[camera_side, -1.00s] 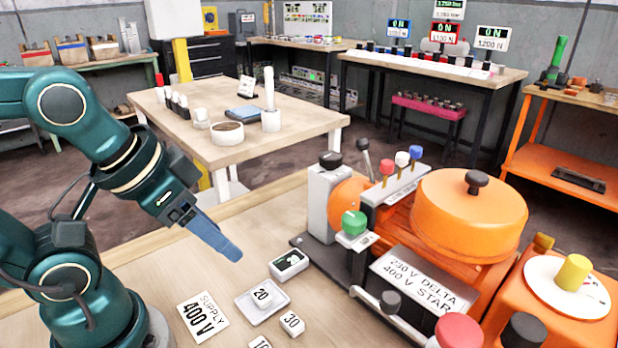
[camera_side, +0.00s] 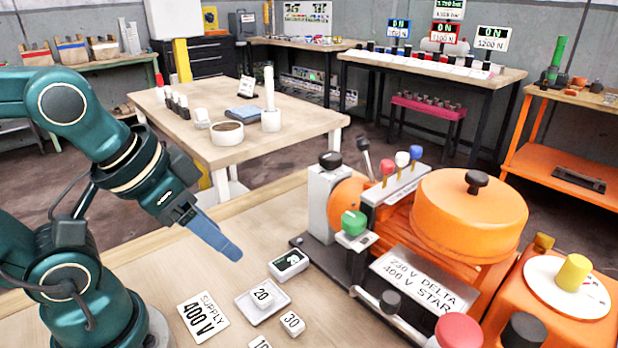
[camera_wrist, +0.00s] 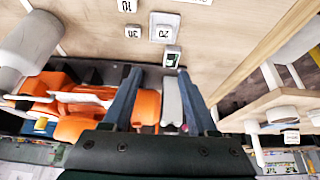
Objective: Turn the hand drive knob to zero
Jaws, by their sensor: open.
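No label in view reads hand drive, so I cannot tell for sure which knob it is. A yellow knob (camera_side: 574,272) stands on a white round dial (camera_side: 598,303) on an orange box at the right of the side view. The dial's marks are too small to read. A black knob (camera_side: 476,182) sits on top of the orange drum (camera_side: 455,220). My gripper (camera_side: 238,256) is left of the machine, above the wooden bench, apart from every knob. In the wrist view my gripper (camera_wrist: 156,72) shows two blue fingers spread apart with nothing held between them.
A tray with a "20" block (camera_side: 263,296), a "30" block (camera_side: 292,323) and a "SUPPLY 400 V" card (camera_side: 203,316) lie on the bench. A green knob (camera_side: 353,223), a red button (camera_side: 459,331) and several coloured levers stand on the machine's near parts.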

